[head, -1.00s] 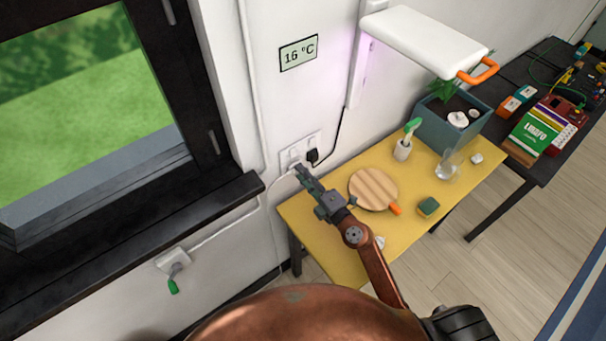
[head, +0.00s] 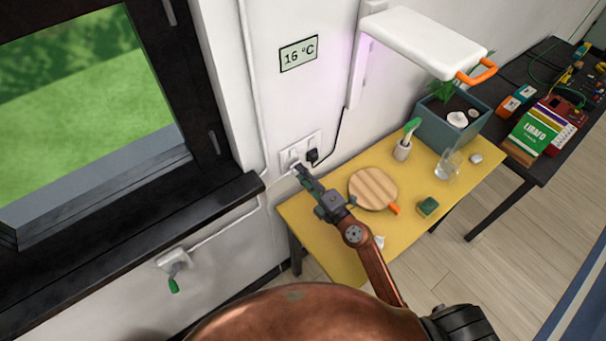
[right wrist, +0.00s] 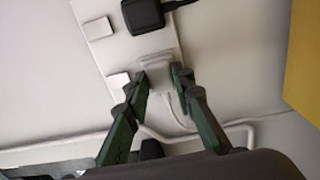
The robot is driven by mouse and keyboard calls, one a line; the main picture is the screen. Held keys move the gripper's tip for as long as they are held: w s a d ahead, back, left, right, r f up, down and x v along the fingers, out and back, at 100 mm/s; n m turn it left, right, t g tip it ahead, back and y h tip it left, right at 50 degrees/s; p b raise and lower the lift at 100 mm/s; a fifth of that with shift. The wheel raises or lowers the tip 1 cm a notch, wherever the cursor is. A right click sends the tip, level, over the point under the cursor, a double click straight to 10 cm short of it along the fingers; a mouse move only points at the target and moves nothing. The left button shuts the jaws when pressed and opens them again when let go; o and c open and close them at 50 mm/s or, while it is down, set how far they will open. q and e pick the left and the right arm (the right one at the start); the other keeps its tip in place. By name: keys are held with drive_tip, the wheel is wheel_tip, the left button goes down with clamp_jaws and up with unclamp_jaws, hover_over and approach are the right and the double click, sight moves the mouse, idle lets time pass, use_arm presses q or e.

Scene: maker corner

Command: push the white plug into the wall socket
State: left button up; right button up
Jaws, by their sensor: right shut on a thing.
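The wall socket (head: 300,149) is a white plate on the wall above the yellow table's left end. It also shows in the right wrist view (right wrist: 112,55). My right gripper (head: 298,170) is at the plate's lower left part. In the right wrist view its green-black fingers (right wrist: 160,80) are shut on the white plug (right wrist: 156,66), one on each side. The plug lies in front of the plate's lower end; I cannot tell whether any gap is left between them. Its white cord hangs below. My left gripper is not in view.
A black plug (head: 312,155) sits in the plate's right side, close to my fingers. The yellow table (head: 330,245) holds a round board (head: 373,188), a glass and a planter (head: 440,128). A dark window sill (head: 130,235) juts out at left.

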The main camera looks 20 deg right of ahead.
drive_tip(key=shift+w+a, duration=0.15)
drive_tip(key=shift+w, duration=0.25)
drive_tip(key=o, duration=1.2)
drive_tip(key=shift+c, duration=0.2)
drive_tip(key=v, duration=1.2)
